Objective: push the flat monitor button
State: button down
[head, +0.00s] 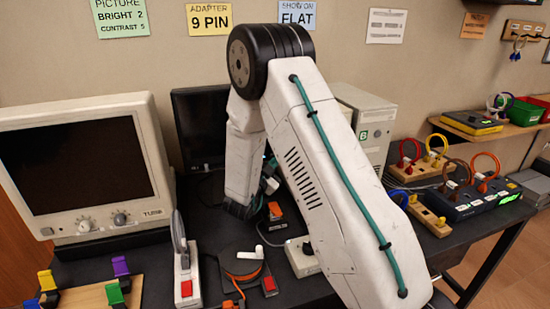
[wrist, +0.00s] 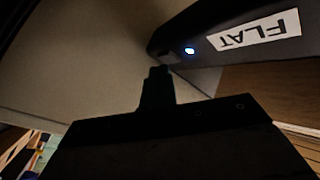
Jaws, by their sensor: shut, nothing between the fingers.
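The flat monitor (head: 186,105) is black with a dark screen and stands behind my arm in the head view, its right part hidden. In the wrist view, the underside edge of the flat monitor (wrist: 240,32) carries a white FLAT label (wrist: 254,30), seen upside down. A small round button (wrist: 189,50) glows blue-white beside the label. My gripper (wrist: 158,72) is shut and empty, a dark silhouette. Its tip shows just left of and below the button in the wrist view; I cannot tell whether it touches the monitor.
A beige CRT monitor (head: 83,168) with two knobs stands at the left. A beige computer tower (head: 370,125) stands right of my arm. Switches and an orange cable (head: 243,270) lie on the dark table in front. Colored cable loops (head: 437,150) stand at the right.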

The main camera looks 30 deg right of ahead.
jog(key=shift+s, duration=0.3)
jog(key=shift+a, duration=0.1)
jog(key=s+a, duration=0.1)
jog(key=s, duration=0.4)
jog(key=shift+s+a, duration=0.3)
jog(key=shift+s, duration=0.1)
dwell(0.4)
